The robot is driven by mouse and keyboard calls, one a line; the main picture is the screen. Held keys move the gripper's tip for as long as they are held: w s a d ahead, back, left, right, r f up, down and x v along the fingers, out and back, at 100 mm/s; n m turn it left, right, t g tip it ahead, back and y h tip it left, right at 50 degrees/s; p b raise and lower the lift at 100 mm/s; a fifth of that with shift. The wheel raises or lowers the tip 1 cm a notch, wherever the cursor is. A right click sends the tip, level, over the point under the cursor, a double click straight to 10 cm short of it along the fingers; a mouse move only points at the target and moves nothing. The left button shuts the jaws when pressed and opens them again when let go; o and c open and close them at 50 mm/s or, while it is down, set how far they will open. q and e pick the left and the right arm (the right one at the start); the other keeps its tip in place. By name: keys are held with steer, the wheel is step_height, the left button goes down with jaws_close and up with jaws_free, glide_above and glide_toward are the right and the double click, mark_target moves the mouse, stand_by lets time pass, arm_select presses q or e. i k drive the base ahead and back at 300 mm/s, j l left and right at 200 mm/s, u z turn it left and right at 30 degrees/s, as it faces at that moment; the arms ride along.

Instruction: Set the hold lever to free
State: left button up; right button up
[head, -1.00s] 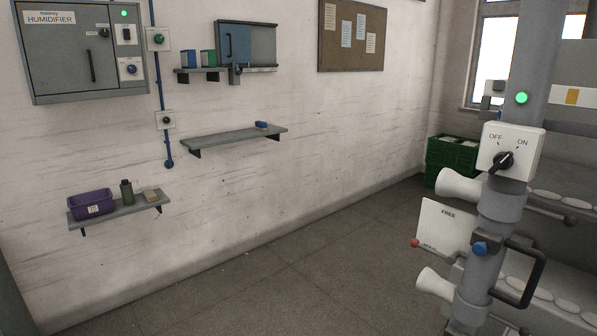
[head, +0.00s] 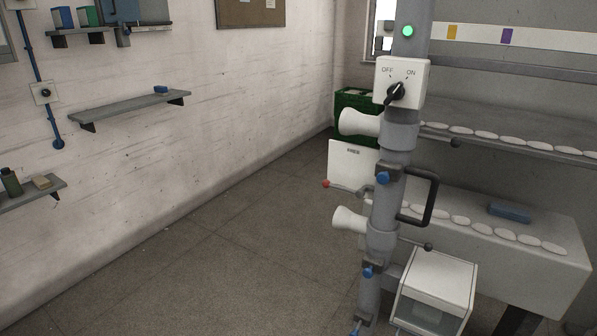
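A white plate (head: 352,165) is fixed beside the grey machine post (head: 386,205), with the word FREE near its top. A red knob (head: 326,184), likely the end of the hold lever, sits at the plate's lower left corner, well below that word. A white switch box (head: 402,80) marked OFF and ON sits above, with a black rotary knob (head: 395,94). Neither of my grippers is in view.
A dark loop handle (head: 434,195) sticks out right of the post. White cones (head: 359,122) point left from it. A white box (head: 436,282) stands low at the right. Wall shelves (head: 130,107) are at the left. The floor (head: 235,255) between is clear.

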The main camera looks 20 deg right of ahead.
mark_target(360, 193)
steer(key=i+u, duration=0.4)
steer(key=i, duration=1.9)
steer(key=i+l+z, duration=0.2)
steer(key=i+z, duration=0.15)
steer(key=i, duration=0.25)
steer(key=i+z, duration=0.3)
steer(key=i, duration=0.25)
steer(key=i+j+z, duration=0.1)
steer(key=i+z, duration=0.25)
steer(key=i, duration=0.25)
steer(key=i+j+z, duration=0.3)
steer(key=i, duration=0.25)
steer(key=z, duration=0.45)
steer(key=i+z, duration=0.1)
steer(key=z, duration=0.75)
steer(key=j+z, duration=0.1)
steer(key=z, duration=0.35)
steer(key=j+z, duration=0.1)
steer(key=z, duration=0.3)
steer(key=i, duration=0.05)
